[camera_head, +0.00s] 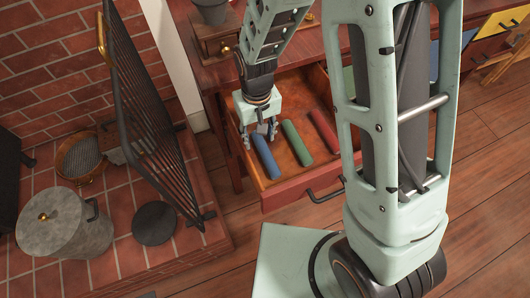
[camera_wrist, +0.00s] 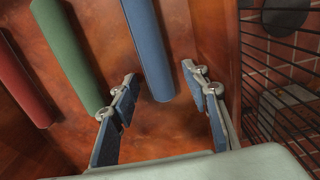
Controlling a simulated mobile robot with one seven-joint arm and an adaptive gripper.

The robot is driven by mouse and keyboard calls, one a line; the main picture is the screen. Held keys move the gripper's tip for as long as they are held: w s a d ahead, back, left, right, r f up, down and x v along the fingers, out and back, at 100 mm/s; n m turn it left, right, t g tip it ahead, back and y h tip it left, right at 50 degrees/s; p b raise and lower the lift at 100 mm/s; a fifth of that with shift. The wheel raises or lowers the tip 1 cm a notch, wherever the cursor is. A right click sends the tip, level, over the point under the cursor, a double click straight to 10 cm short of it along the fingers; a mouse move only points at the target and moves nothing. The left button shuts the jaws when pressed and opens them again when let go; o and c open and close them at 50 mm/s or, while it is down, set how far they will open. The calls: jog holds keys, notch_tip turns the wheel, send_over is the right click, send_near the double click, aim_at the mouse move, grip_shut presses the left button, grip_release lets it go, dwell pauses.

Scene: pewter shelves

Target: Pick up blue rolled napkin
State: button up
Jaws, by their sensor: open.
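The blue rolled napkin (camera_head: 265,156) lies in an open wooden drawer (camera_head: 287,181), at the left of a green roll and a red roll. In the wrist view the blue rolled napkin (camera_wrist: 149,50) runs from the top edge down toward my gripper, its near end between the lines of the two fingers. My gripper (camera_head: 260,133) is over the drawer at the napkin's far end. In the wrist view my gripper (camera_wrist: 160,98) is open, with one finger on each side of the napkin. I cannot tell how far above it the fingertips are.
A green roll (camera_head: 297,143) and a red roll (camera_head: 323,131) lie beside the napkin. A black metal screen (camera_head: 150,120) stands left of the drawer, on a brick hearth with a grey lidded pot (camera_head: 62,222). The drawer's side walls are close to the fingers.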

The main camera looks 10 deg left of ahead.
jog(key=shift+f, duration=0.35)
jog(key=shift+c, duration=0.4)
grip_shut()
